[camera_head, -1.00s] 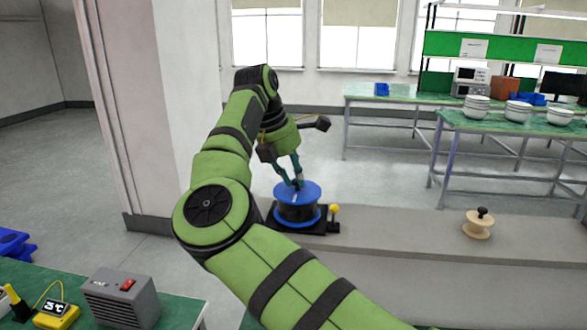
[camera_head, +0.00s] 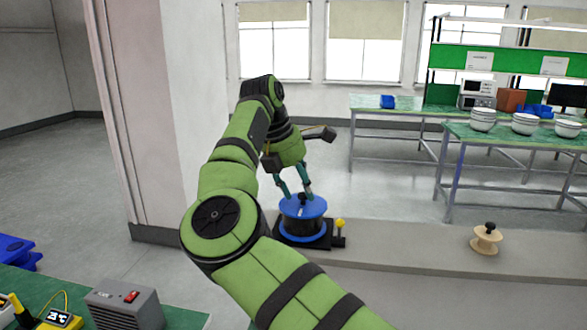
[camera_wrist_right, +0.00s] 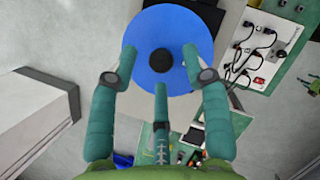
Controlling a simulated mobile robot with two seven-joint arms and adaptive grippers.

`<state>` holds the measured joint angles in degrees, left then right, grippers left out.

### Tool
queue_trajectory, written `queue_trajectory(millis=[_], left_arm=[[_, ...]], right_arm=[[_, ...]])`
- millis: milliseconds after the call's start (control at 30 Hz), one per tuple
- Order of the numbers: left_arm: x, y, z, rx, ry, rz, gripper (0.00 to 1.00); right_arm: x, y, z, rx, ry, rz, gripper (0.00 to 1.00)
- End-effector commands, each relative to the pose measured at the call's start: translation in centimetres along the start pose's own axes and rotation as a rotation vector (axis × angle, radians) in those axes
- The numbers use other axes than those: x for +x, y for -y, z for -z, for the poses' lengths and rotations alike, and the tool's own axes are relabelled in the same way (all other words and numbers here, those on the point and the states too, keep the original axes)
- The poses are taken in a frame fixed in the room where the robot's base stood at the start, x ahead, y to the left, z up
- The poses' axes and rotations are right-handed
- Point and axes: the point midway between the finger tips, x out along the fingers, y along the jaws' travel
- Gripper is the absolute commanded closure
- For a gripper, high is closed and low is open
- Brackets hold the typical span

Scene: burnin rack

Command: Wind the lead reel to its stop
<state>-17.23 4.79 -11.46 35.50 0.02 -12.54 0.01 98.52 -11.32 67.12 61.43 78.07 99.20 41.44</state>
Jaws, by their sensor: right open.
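The lead reel (camera_head: 303,222) has blue flanges and a dark winding. It stands upright on a black base (camera_head: 292,240) on the grey ledge, with a yellow-knobbed lever (camera_head: 340,224) at its right. My right gripper (camera_head: 294,194) points down over the reel's top, fingers open. In the right wrist view, the blue top flange (camera_wrist_right: 190,28) fills the upper middle, with a black knob (camera_wrist_right: 157,62) at its centre. Finger height over the flange is hard to tell. My left gripper is not in view.
A pale spool with a black knob (camera_head: 487,239) stands farther right on the ledge (camera_head: 420,251). A pillar (camera_head: 150,120) rises at left. A grey box with a red switch (camera_head: 125,308) sits on a green bench at lower left. Benches with bowls (camera_head: 525,124) stand behind.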

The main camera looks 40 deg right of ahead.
Motion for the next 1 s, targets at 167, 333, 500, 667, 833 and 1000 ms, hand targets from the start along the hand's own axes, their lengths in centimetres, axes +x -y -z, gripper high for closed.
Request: queue_trajectory(millis=[167, 333, 500, 667, 833, 1000], left_arm=[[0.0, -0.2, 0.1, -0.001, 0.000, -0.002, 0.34], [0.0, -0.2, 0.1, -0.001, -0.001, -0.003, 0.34], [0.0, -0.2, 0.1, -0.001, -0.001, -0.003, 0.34], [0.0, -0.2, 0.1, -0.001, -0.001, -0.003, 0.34], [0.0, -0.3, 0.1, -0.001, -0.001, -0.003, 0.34], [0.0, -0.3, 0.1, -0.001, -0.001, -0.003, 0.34]], right_arm=[[-3.5, 0.0, -0.2, 0.000, 0.001, -0.005, 0.52], [-7.4, 0.0, -0.3, 0.000, 0.002, -0.004, 0.52], [-9.8, 0.0, -0.3, 0.002, 0.001, -0.002, 0.52], [-10.8, 0.1, -0.3, 0.003, 0.001, -0.001, 0.52], [-11.1, 0.1, -0.3, 0.004, 0.000, 0.000, 0.52], [-11.1, 0.1, -0.3, 0.004, 0.000, 0.000, 0.52]])
